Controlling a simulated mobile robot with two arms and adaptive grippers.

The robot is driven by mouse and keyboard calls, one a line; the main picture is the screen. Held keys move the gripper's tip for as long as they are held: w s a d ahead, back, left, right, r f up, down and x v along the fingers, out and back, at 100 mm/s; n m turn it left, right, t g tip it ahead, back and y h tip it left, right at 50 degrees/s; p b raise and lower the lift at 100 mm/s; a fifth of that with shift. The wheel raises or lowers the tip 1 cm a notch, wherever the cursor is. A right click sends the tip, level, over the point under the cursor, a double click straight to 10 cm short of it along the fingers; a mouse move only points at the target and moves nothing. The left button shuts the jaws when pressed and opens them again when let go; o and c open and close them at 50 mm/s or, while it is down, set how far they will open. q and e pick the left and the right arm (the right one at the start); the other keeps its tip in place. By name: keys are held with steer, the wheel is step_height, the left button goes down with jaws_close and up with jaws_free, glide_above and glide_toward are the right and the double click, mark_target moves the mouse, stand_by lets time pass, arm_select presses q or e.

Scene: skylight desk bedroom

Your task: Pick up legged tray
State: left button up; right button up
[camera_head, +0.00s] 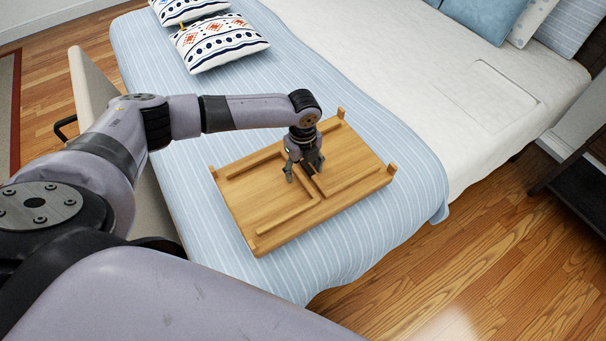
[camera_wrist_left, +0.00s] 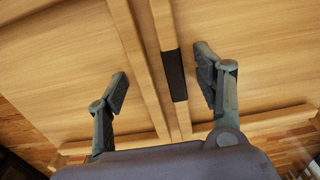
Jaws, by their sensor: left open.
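The legged tray (camera_head: 250,205) is a light wooden board with raised rails and short corner stubs facing up. It lies on the blue striped blanket near the foot of the bed. My left gripper (camera_head: 304,172) points down over the middle of the tray, close to its central rails. In the left wrist view the tray (camera_wrist_left: 65,65) fills most of the picture. There the open fingers of my left gripper (camera_wrist_left: 165,85) stand on either side of two parallel rails and a dark strip (camera_wrist_left: 175,75). I cannot tell whether the fingers touch the wood. My right gripper is not in view.
The bed's striped blanket (camera_head: 400,200) surrounds the tray. Patterned pillows (camera_head: 220,43) lie at the back, and blue pillows (camera_head: 485,18) at the far right. Wooden floor (camera_head: 480,255) is clear at the lower right. A dark piece of furniture (camera_head: 580,175) stands at the right edge.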

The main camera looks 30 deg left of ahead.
arm_select(q)
steer(key=shift+c, duration=0.3)
steer(key=shift+s+f, duration=0.15)
steer(key=shift+s, duration=0.1)
jaws_close()
stand_by(0.4)
